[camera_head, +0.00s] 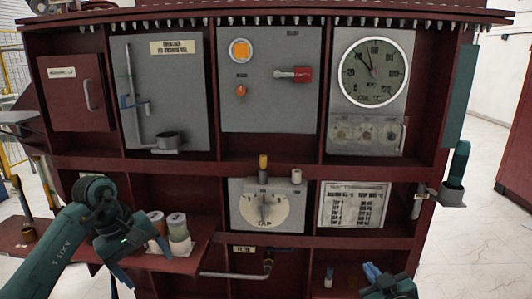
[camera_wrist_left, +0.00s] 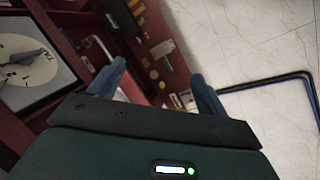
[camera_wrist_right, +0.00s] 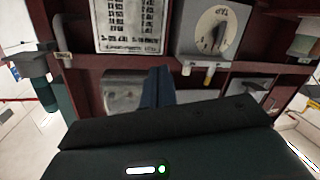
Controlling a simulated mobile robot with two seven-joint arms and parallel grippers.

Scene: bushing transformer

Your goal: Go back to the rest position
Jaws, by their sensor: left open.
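My left gripper (camera_head: 121,278) is at the lower left of the head view, in front of the cabinet's left shelf. In the left wrist view its two blue fingers (camera_wrist_left: 158,69) stand wide apart with nothing between them. My right gripper (camera_head: 371,268) is low at the right of the head view, in front of the lower cabinet compartment. In the right wrist view its fingers (camera_wrist_right: 158,72) are pressed together, with no object seen between them. Both grippers are apart from the panel parts.
The dark red cabinet (camera_head: 270,167) fills the middle. It holds a dial panel (camera_head: 290,222), a round gauge (camera_head: 376,68) and a red-handled switch (camera_head: 302,74). Jars (camera_head: 177,226) stand on the left shelf. A green-handled tool (camera_head: 459,163) sits in a holder at right. Pale floor is free at right.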

